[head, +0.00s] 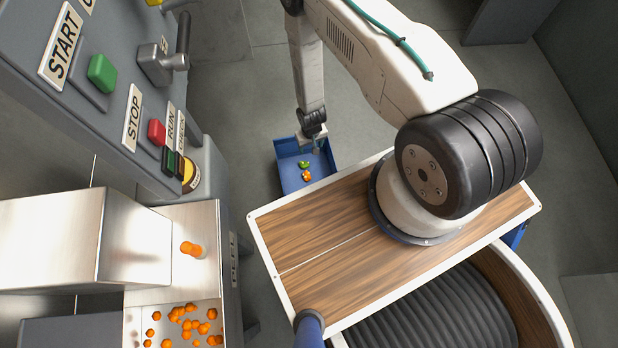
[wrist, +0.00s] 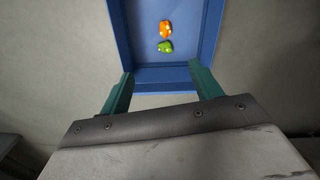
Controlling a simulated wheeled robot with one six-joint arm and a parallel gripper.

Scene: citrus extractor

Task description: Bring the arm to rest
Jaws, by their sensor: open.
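My arm reaches from its round base on the wooden deck out over the floor in the head view. My gripper (head: 316,148) points down above a blue tray (head: 289,178) on the far side of the deck. In the wrist view the two green fingers of my gripper (wrist: 158,92) stand wide apart with nothing between them. They overlap the near edge of the blue tray (wrist: 213,25). An orange piece (wrist: 166,29) and a green piece (wrist: 166,47) lie in the tray, apart from the fingers.
A grey control panel (head: 120,60) with START and STOP buttons stands at the left, with a lever (head: 165,60). Below it a metal machine tray (head: 145,312) holds several orange pieces. A single orange piece (head: 192,249) sits above them. The grey floor (head: 250,110) around the blue tray is clear.

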